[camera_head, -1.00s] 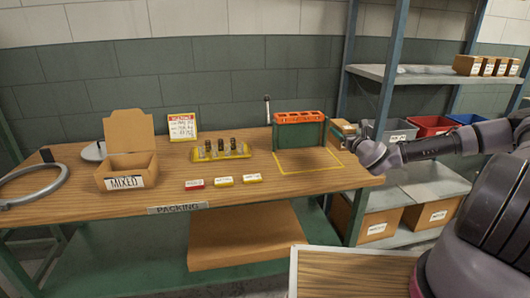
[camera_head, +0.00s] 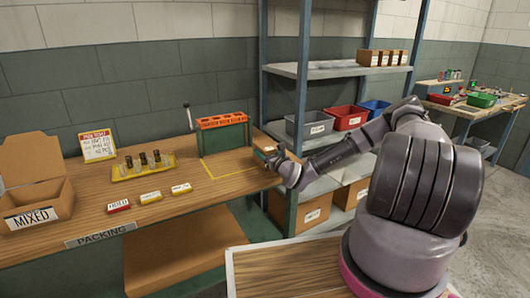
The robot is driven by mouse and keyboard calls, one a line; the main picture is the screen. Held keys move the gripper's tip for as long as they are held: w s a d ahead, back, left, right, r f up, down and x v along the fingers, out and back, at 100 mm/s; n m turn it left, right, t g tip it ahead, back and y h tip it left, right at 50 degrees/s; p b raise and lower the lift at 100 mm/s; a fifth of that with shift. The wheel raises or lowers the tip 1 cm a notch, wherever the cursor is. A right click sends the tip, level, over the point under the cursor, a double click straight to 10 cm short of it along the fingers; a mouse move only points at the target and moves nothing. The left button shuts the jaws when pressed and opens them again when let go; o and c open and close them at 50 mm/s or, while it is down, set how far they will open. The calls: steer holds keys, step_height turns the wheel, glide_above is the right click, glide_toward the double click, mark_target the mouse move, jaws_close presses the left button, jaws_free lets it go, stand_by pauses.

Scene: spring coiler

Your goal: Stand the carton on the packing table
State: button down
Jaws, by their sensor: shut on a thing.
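My gripper (camera_head: 268,153) is at the right end of the packing table (camera_head: 165,212), beside the yellow outlined square (camera_head: 213,171). It is shut on a small brown carton (camera_head: 262,141), which shows only in part behind the fingers. I cannot tell whether the carton touches the table or is upright. An open brown box marked MIXED (camera_head: 37,192) stands at the table's left.
A green rack with an orange top (camera_head: 222,121) stands behind the outlined square. A yellow tray (camera_head: 143,169) of small springs and several label blocks (camera_head: 150,197) lie left of it. Shelving with bins (camera_head: 310,125) stands at the right. The outlined square is clear.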

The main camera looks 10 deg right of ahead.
jaws_free()
